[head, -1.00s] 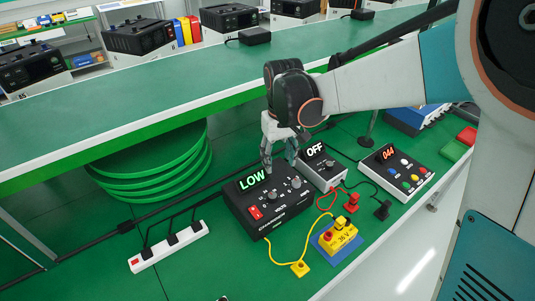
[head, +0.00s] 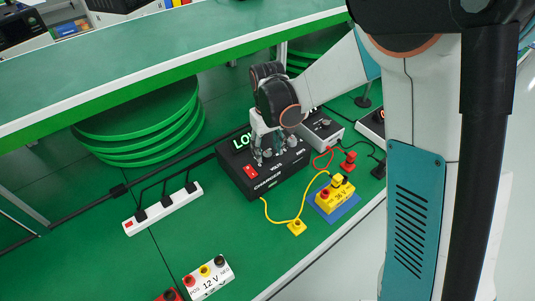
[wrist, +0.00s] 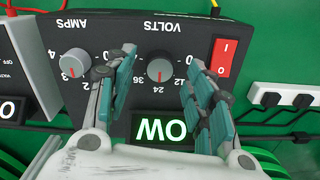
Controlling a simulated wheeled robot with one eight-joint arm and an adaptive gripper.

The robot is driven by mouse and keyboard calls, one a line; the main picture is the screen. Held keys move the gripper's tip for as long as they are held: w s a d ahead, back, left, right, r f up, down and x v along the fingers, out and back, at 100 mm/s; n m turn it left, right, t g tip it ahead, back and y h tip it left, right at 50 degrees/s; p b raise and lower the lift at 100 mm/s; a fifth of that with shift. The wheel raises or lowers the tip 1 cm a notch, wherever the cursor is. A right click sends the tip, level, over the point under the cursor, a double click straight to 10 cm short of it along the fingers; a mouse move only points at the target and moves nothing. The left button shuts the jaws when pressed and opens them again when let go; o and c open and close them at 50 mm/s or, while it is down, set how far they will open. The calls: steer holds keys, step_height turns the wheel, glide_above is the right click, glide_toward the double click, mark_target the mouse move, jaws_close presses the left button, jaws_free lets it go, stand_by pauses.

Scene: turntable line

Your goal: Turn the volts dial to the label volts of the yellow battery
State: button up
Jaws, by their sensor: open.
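The black charger (head: 238,172) stands on the green bench, with its lit display reading LOW. In the wrist view its grey volts dial (wrist: 160,69) sits between my fingers, with marks 12, 24 and 36 around it. My gripper (wrist: 157,70) is open and points down over the panel, one finger on each side of the volts dial; contact is not clear. In the head view my gripper (head: 266,158) hides part of the panel. The yellow battery (head: 335,193) stands on a blue pad; its tilted label ends in 6 V, the first digit unclear.
The amps dial (wrist: 74,63) and red switch (wrist: 221,58) flank the volts dial. A white power strip (head: 163,208) lies left, and a white 12 V battery (head: 208,277) in front. Cables cross the bench.

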steer(key=shift+f, duration=0.75)
steer(key=shift+c, duration=0.6)
steer(key=c, duration=1)
steer(key=shift+o, duration=0.2)
steer(key=m, duration=0.4)
steer(key=shift+m, duration=0.4)
steer(key=m, duration=0.4)
steer(key=shift+m, duration=0.4)
